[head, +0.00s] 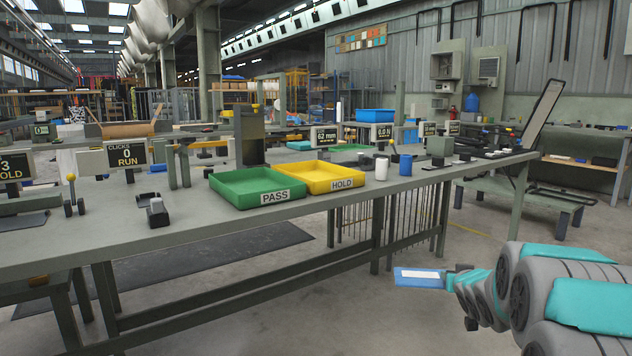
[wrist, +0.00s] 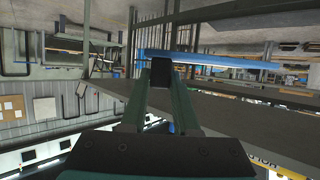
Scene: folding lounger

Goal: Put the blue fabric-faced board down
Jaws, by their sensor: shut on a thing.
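The blue board (head: 415,281) is a thin flat blue piece with a white patch on its visible face. My gripper (head: 449,277) comes in from the lower right and is shut on the board's right end. The board is held in the air, nearly level, in front of the bench (head: 130,237) and apart from it. In the wrist view, which is upside down, the board (wrist: 220,61) shows nearly edge-on as a long blue strip, with the dark fingertips (wrist: 161,72) on it near its left end. I cannot tell which face carries the fabric.
A green PASS tray (head: 245,181) and a yellow HOLD tray (head: 322,175) stand on the bench. White (head: 381,174) and blue (head: 405,165) cylinders stand right of them. A tilted dark-framed panel (head: 544,99) rises beyond the right end. The floor (head: 400,325) below the board is clear.

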